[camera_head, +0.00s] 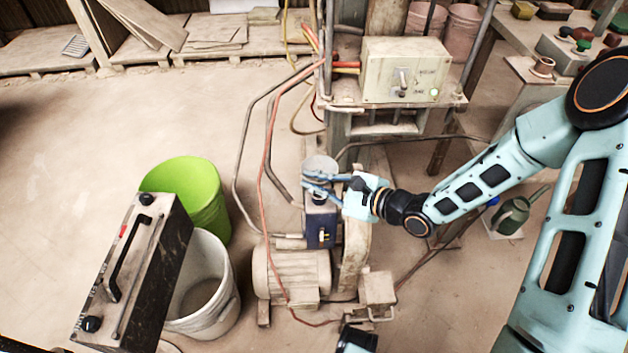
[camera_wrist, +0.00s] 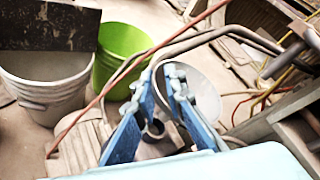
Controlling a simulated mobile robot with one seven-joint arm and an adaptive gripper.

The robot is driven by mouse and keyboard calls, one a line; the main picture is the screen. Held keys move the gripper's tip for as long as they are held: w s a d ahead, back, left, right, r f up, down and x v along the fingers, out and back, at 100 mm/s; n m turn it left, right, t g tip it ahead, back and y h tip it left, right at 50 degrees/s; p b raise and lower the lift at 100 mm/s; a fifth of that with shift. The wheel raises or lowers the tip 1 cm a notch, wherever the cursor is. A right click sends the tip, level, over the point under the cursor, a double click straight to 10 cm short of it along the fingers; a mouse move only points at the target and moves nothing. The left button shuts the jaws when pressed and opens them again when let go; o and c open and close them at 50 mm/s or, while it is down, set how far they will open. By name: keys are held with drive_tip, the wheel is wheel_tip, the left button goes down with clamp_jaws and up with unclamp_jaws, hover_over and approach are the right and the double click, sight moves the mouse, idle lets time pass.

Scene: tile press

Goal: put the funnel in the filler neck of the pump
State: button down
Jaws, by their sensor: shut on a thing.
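The funnel (camera_head: 319,165) is a pale grey cone, seen at my fingertips in the head view. My gripper (camera_head: 309,182) has its blue fingers shut on it. In the wrist view the funnel (camera_wrist: 205,88) shows its wide round side to the right of the fingers; its spout is hidden. The pump (camera_head: 321,228) has a dark blue block beside a dusty motor. Its filler neck (camera_wrist: 155,128) shows in the wrist view as a small dark-mouthed ring, between and beyond the fingers. The funnel appears above the pump; I cannot tell the gap.
A red hose (camera_head: 266,150) and grey pipes (camera_head: 240,160) run close left of the pump. A green bucket (camera_head: 190,190), a white bucket (camera_head: 212,290) and a black-handled box (camera_head: 135,270) stand left. The press (camera_head: 405,70) rises behind. Open floor lies at far left.

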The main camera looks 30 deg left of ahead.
drive_tip(key=shift+f+b, duration=0.65)
drive_tip(key=shift+f, duration=1.65)
drive_tip(key=c, duration=1.9)
unclamp_jaws()
